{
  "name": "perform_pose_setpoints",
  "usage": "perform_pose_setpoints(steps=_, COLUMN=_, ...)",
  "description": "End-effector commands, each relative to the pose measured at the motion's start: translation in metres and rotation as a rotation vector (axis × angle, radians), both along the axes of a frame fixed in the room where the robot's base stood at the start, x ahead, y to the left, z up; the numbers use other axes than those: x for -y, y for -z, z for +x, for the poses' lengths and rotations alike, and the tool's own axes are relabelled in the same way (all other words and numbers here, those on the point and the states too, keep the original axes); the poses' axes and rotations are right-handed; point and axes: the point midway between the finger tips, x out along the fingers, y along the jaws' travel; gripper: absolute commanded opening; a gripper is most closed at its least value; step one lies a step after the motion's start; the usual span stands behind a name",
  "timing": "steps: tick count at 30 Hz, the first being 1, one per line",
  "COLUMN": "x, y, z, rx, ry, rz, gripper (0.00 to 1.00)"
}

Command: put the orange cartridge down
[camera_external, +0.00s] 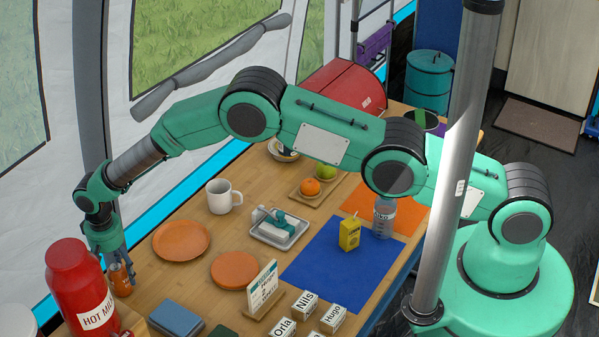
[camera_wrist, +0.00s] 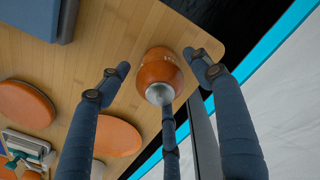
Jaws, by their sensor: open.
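The orange cartridge (camera_wrist: 157,67) sits near a corner of the wooden table in the wrist view, its pale top toward the camera. In the external view the cartridge (camera_external: 121,283) shows partly behind the fingers, beside the red hot-milk flask; it appears upright on the table. In the external view my gripper (camera_external: 119,264) points down at the table's far left end.
The red flask (camera_external: 78,290) stands close by my gripper. Orange plates (camera_external: 181,240), a white mug (camera_external: 222,197), a small tray (camera_external: 280,236) and a blue-grey box (camera_external: 176,318) are on the table (camera_external: 185,285). The table edge and tent wall are close to the cartridge.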

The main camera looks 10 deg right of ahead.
Motion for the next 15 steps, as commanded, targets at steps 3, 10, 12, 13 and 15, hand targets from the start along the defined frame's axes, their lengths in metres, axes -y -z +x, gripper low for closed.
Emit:
perform_pose_setpoints(steps=3, x=0.0, y=-0.013, z=0.0, rx=0.001, ry=0.0, rz=0.0, gripper=0.64)
perform_pose_setpoints(steps=10, x=-0.001, y=-0.046, z=0.0, rx=0.001, ry=0.0, rz=0.002, gripper=0.64)
perform_pose_setpoints(steps=12, x=0.0, y=-0.057, z=0.0, rx=0.0, ry=0.0, rz=0.001, gripper=0.64)
perform_pose_setpoints(steps=13, x=-0.001, y=-0.062, z=0.0, rx=0.0, ry=0.0, rz=0.001, gripper=0.64)
perform_pose_setpoints(steps=15, x=-0.001, y=-0.073, z=0.0, rx=0.001, ry=0.0, rz=0.003, gripper=0.64)
